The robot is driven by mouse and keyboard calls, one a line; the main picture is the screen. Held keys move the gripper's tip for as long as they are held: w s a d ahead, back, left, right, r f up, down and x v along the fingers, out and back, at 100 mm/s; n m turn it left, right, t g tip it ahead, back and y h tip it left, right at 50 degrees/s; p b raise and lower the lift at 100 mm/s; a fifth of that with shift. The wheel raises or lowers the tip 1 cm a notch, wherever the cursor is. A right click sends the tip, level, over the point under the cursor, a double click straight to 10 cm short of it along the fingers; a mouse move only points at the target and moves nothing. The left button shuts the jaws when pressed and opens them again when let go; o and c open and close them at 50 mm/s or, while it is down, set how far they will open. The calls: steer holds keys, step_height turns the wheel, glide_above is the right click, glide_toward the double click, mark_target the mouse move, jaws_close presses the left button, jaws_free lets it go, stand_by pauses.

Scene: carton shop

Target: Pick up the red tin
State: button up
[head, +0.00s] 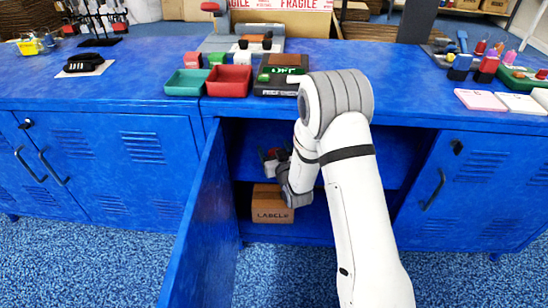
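My arm reaches into the open blue cabinet (325,228) under the counter. My gripper (271,156) is inside, above a brown carton, small and in shadow. A small patch of dark red shows at the gripper's fingers; I cannot tell whether it is the red tin or whether the fingers hold it. The fingers' opening is not clear. No other thing that is clearly a red tin shows, and my arm hides part of the cabinet's inside.
The carton marked LABELS (271,209) stands on the cabinet floor. The open door (197,235) juts out at left. A red tray (229,81), a green tray (186,82) and a scale-like device (279,85) stand on the counter (140,75) above. Bottles (488,65) stand at right.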

steer(key=c, duration=1.1)
steer(key=shift+r, duration=0.1)
